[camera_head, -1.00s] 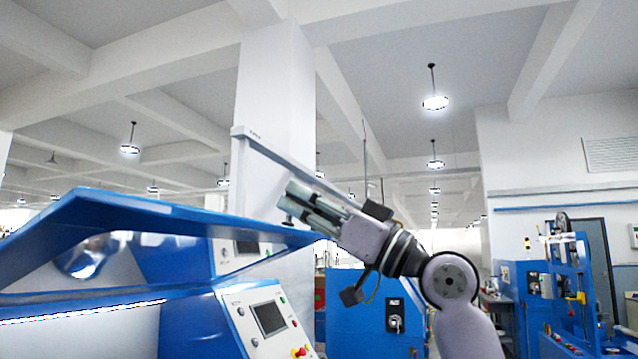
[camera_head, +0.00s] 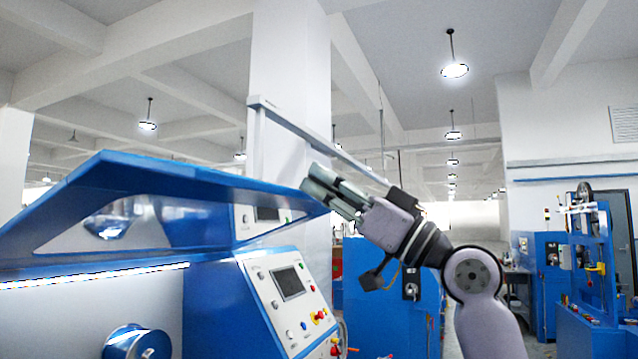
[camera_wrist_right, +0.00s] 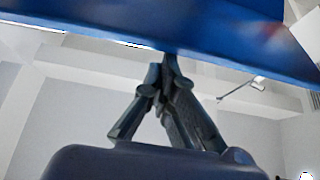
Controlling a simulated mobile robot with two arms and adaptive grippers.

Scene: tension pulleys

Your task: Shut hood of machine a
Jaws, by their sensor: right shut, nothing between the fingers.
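The hood (camera_head: 190,178) of the machine is a blue panel, raised and tilted over the machine (camera_head: 215,310) at the left of the head view. It stands open, with a gap and a lit strip below it. My right gripper (camera_head: 306,182) is shut and empty, its fingertips close to the hood's right front corner. In the right wrist view, the closed fingertips (camera_wrist_right: 168,62) meet the lower edge of the blue hood (camera_wrist_right: 200,38). I cannot tell whether they press on it. My left gripper is not in view.
A control panel (camera_head: 288,295) with a screen and coloured buttons sits below the hood's right end. A blue spool (camera_head: 135,343) shows inside the machine. Other blue machines (camera_head: 390,290) stand behind my right arm and at the far right (camera_head: 593,270).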

